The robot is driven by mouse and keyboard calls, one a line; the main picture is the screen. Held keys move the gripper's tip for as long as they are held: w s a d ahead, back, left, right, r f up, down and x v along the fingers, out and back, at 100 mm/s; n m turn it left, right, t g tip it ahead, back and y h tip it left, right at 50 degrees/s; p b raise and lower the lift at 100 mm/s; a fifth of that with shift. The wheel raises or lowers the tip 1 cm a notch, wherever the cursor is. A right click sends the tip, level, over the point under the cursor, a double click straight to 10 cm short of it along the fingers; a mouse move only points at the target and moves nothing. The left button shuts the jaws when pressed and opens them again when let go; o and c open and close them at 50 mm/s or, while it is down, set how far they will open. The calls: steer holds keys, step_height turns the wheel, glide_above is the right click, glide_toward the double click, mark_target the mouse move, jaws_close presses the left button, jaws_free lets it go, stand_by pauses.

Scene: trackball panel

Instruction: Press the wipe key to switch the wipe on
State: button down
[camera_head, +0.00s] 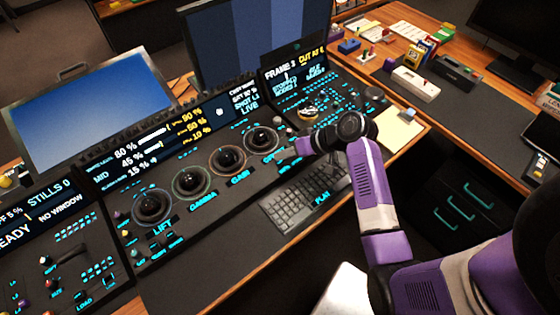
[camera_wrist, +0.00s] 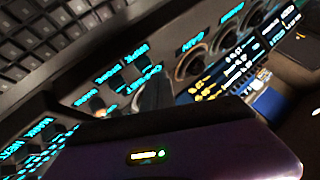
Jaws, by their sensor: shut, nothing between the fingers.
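The black trackball panel (camera_head: 215,205) runs across the desk, with trackballs labelled LIFT, GAMMA and GAIN and another farther right. Small cyan-lit keys (camera_head: 330,100) fill its right part, and more (camera_head: 75,228) stand at the far left. I cannot make out which one is the wipe key; no legible label names it. My gripper (camera_head: 283,155) is shut and empty, low over the panel just below the rightmost trackball (camera_head: 262,140). In the wrist view its dark fingers (camera_wrist: 153,92) point at blurred, lit panel lettering. I cannot tell whether the tips touch anything.
A black keyboard (camera_head: 305,193) lies in front of the panel, below my gripper. Monitors (camera_head: 90,105) stand behind it. A yellow notepad (camera_head: 398,130) lies at the right desk end. A side desk at upper right holds boxes and small items.

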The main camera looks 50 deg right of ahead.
mark_target(283, 163)
steer(key=shift+f, duration=0.15)
steer(key=shift+f, duration=0.25)
steer(key=shift+f+b, duration=0.35)
steer(key=shift+f, duration=0.2)
stand_by(1.1)
steer(key=shift+r, duration=0.1)
steer(key=shift+r+p, duration=0.85)
steer(key=shift+p, duration=0.1)
steer(key=shift+r, duration=0.1)
step_height(283, 163, up, 5)
steer(key=p, duration=0.5)
stand_by(0.5)
